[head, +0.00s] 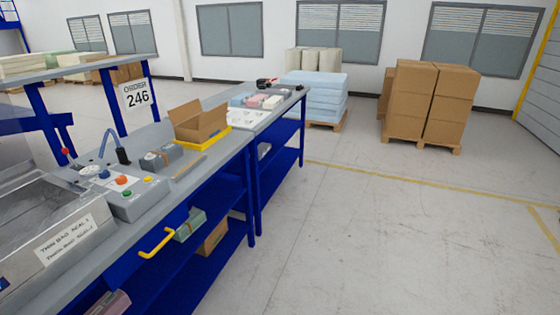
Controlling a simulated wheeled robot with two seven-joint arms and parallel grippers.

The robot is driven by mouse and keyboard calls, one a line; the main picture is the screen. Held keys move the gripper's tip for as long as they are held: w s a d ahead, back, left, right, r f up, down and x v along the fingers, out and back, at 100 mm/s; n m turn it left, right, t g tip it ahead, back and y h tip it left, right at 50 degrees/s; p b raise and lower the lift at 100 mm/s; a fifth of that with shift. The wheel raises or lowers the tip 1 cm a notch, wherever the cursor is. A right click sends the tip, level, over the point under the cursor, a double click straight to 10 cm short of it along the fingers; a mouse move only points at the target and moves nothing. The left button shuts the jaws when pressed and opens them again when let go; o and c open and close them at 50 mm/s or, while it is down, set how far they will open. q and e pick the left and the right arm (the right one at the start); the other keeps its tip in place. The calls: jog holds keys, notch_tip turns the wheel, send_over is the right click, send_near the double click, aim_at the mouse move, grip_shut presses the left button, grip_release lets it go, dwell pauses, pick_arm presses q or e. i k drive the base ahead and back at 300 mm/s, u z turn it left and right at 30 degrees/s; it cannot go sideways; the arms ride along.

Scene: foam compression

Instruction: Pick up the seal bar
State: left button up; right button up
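I cannot make out for certain which part is the seal bar. A metal machine (40,215) sits on the workbench at the left. A grey block-like item (165,158) with a brown band lies on the bench farther back. Neither of my grippers shows in the head view.
A yellow handle (157,243) sticks out from the bench front. An open cardboard box (199,122) sits in a yellow tray. A second table (290,106) holds foam pieces. Blue foam sheets (312,95) and stacked boxes (432,100) stand on pallets. The floor at right is clear.

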aim_at(187, 169)
jog(key=z, duration=1.1)
jog(key=i, duration=3.1)
jog(key=u, duration=4)
